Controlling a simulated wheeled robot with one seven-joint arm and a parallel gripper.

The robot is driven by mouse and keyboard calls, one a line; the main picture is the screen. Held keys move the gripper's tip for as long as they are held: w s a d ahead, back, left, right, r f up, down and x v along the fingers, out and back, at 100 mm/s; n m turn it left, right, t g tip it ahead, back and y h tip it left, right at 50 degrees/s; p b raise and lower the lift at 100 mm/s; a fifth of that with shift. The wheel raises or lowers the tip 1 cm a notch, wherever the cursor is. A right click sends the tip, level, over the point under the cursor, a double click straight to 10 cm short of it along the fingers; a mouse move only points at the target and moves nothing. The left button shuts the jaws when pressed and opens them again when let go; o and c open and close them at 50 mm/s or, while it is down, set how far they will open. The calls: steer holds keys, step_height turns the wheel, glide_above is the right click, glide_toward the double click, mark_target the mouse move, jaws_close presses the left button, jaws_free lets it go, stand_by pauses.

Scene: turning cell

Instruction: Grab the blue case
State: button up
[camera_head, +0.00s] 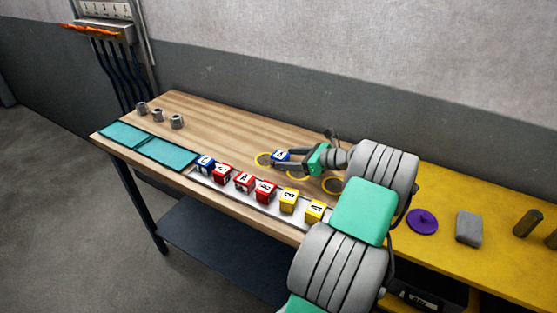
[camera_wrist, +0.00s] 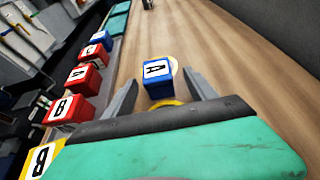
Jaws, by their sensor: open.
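A blue case (camera_head: 280,156) with a white label on top stands on the wooden bench inside or on a yellow ring. In the wrist view the blue case (camera_wrist: 158,78) sits between the two spread fingers, with a gap on each side. My gripper (camera_head: 281,160) is open and low over the bench around the case; the wrist view also shows the gripper (camera_wrist: 160,88). A second blue case (camera_head: 204,164) stands at the left end of a row, and it shows in the wrist view (camera_wrist: 102,39). The letter on the near case reads A.
Red cases (camera_head: 244,182) and yellow cases (camera_head: 288,199) line a pale rail (camera_head: 262,208) along the front edge. Teal trays (camera_head: 165,153) and metal nuts (camera_head: 158,115) lie at the left. A purple disc (camera_head: 422,221) and grey block (camera_head: 468,228) lie on the yellow bench at right.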

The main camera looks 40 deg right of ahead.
mark_target(287, 159)
steer(key=x, duration=0.4)
steer(key=shift+a+f, duration=0.1)
steer(key=shift+a, duration=0.05)
steer(key=shift+s, duration=0.1)
jaws_close()
